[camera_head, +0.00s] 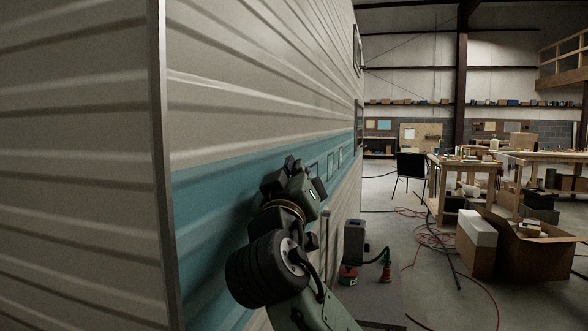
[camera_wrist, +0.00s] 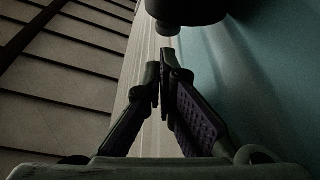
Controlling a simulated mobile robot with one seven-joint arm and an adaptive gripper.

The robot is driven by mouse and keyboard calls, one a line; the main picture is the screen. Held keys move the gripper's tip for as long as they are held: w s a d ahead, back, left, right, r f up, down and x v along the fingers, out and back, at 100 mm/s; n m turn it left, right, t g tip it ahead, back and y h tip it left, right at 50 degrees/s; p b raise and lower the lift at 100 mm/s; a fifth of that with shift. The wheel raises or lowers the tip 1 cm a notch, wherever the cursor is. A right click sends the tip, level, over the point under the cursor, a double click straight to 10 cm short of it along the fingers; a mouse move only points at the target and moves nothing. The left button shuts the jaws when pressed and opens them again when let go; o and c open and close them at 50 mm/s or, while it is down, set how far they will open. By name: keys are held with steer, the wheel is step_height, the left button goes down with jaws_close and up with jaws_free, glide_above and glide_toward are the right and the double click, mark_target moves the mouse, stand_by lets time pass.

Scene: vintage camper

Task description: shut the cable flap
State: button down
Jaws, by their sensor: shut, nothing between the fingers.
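The camper's side wall (camera_head: 230,120) has a cream ribbed skin and a teal band (camera_head: 205,200). Small framed hatches (camera_head: 331,164) sit in the teal band just beyond my gripper; I cannot tell which of them is the cable flap or whether it stands open. My gripper (camera_head: 290,167) is close to the teal band, and my arm hides part of the wall behind it. In the wrist view my gripper (camera_wrist: 163,75) has its fingertips together with nothing between them. The teal surface (camera_wrist: 265,90) lies to their right, and a dark rounded shape (camera_wrist: 187,12) shows above the fingertips.
Red hoses (camera_head: 433,238) lie on the floor. Cardboard boxes (camera_head: 530,250), workbenches (camera_head: 470,165) and a black chair (camera_head: 411,168) are at the right.

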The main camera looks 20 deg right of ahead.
steer(key=shift+p+x, duration=0.7)
steer(key=shift+x, duration=1.65)
steer(key=shift+f, duration=0.1)
